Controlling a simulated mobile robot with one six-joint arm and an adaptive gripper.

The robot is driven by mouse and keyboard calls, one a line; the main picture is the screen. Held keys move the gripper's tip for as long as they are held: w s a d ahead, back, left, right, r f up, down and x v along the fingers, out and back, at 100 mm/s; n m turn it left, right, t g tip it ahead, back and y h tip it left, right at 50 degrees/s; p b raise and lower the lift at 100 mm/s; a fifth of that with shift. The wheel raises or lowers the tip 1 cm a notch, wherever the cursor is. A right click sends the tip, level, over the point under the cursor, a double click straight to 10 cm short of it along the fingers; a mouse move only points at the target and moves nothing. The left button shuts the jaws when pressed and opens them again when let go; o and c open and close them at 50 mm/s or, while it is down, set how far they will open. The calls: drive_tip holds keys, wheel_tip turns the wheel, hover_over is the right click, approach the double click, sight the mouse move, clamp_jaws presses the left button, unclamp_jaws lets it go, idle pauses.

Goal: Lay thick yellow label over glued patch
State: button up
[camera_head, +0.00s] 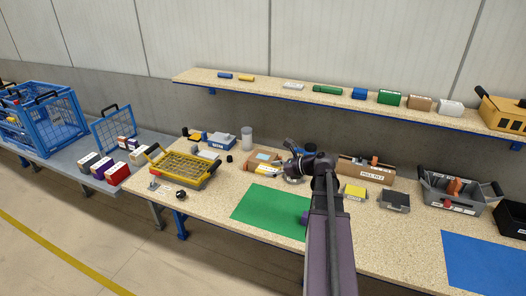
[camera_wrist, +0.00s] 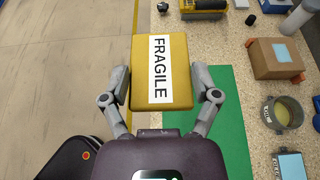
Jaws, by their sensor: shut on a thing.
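The thick yellow label (camera_wrist: 142,70), a flat block with a white FRAGILE strip, is between my fingers in the wrist view. My gripper (camera_wrist: 162,92) is shut on it, one finger at each side. A brown cardboard box (camera_wrist: 268,72) with a pale blue patch (camera_wrist: 283,53) on top stands to the right, apart from the label. In the head view this box (camera_head: 250,165) is left of my wrist, its pale patch (camera_head: 264,156) facing up. The label's underside is hidden.
A green mat (camera_head: 265,212) lies at the bench front. A yellow tray (camera_head: 178,170) is to the left. In the wrist view, a round pot (camera_wrist: 285,113) and a blue-topped box (camera_wrist: 291,165) stand below the cardboard box. A shelf (camera_head: 340,103) runs behind.

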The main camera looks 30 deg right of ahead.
sight(272, 170)
wheel_tip(272, 170, up, 14)
drive_tip(key=p, duration=1.3)
drive_tip(key=shift+r, duration=0.15)
